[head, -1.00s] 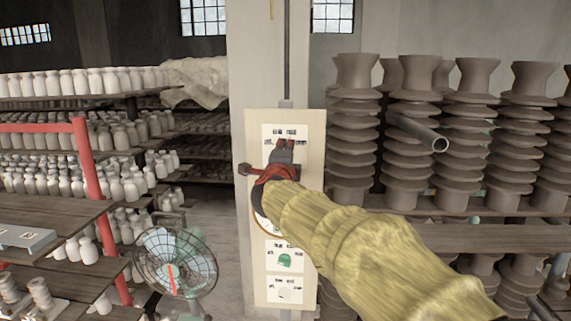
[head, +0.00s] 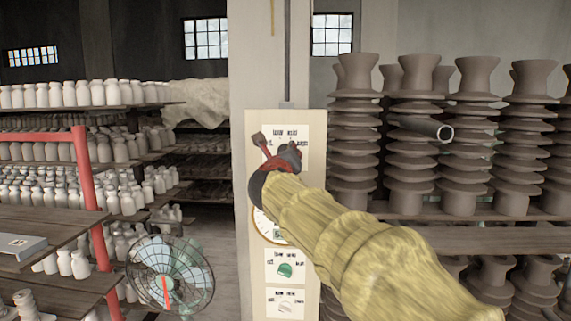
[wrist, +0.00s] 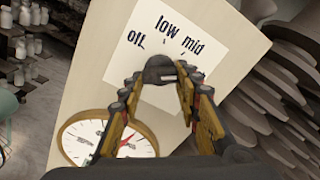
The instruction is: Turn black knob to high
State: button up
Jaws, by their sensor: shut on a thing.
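The black knob (wrist: 160,67) shows in the wrist view on a white label card (wrist: 195,40), below the words "low" and "mid", with "off" to its left. No "high" mark is readable there; my gripper covers the card's lower right. My gripper (wrist: 160,76) is shut on the knob, one finger on each side. A pale mark shows near the knob's lower edge, but I cannot tell which setting it points to. In the head view my gripper (head: 286,158) is at the upper card of the cream panel (head: 315,210), and the knob is hard to make out.
A round dial gauge (wrist: 108,138) sits below the knob on the panel. Lower down are a green knob (head: 285,270) and a white knob (head: 286,307). A fan (head: 170,275) stands to the left. Stacked ribbed clay pieces (head: 415,140) crowd the right.

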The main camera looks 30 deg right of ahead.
jog(key=shift+w+f+m+b, duration=0.1)
jog(key=shift+f+m+b, duration=0.15)
jog(key=shift+m+b, duration=0.6)
jog(key=shift+m, duration=0.35)
jog(key=o, duration=1.2)
jog(key=shift+r, duration=0.15)
jog(key=shift+c, duration=0.2)
jog(key=shift+a, duration=0.1)
jog(key=v, duration=1.2)
